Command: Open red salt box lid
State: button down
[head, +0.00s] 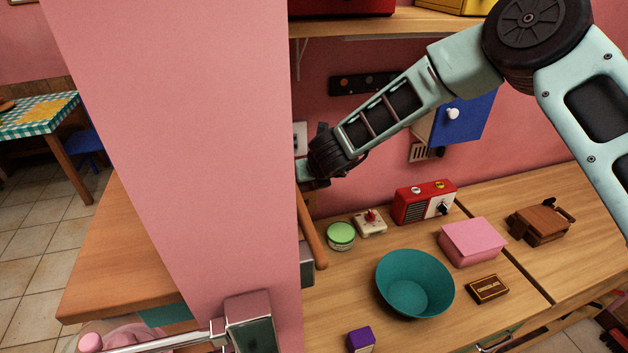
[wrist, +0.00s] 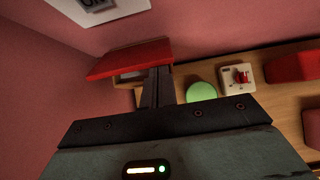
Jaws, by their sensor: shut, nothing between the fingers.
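The red lid (wrist: 128,59) of the salt box shows in the wrist view at upper left, on the pink wall. A small part of the pale box body (wrist: 132,78) shows below it. My gripper (wrist: 157,72) is shut and empty, its fingertips at the lid's lower right edge. I cannot tell whether they touch it or how far the lid is raised. In the head view my gripper (head: 304,172) is at the pink pillar's edge, its tip partly hidden. The salt box is not visible there.
The pink pillar (head: 180,130) blocks much of the head view. Below my gripper the counter holds a green-lidded jar (head: 341,234), a white timer-like box (head: 370,222), a red radio (head: 425,202), a teal bowl (head: 415,284) and a pink box (head: 471,242). A blue cabinet door (head: 470,125) stands right.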

jog(key=shift+w+a+r, duration=0.25)
jog(key=shift+w+r, duration=0.75)
jog(key=shift+w+a+r, duration=0.2)
jog(key=shift+w+r, duration=0.2)
jog(key=shift+w, duration=0.35)
jog(key=shift+w, duration=0.1)
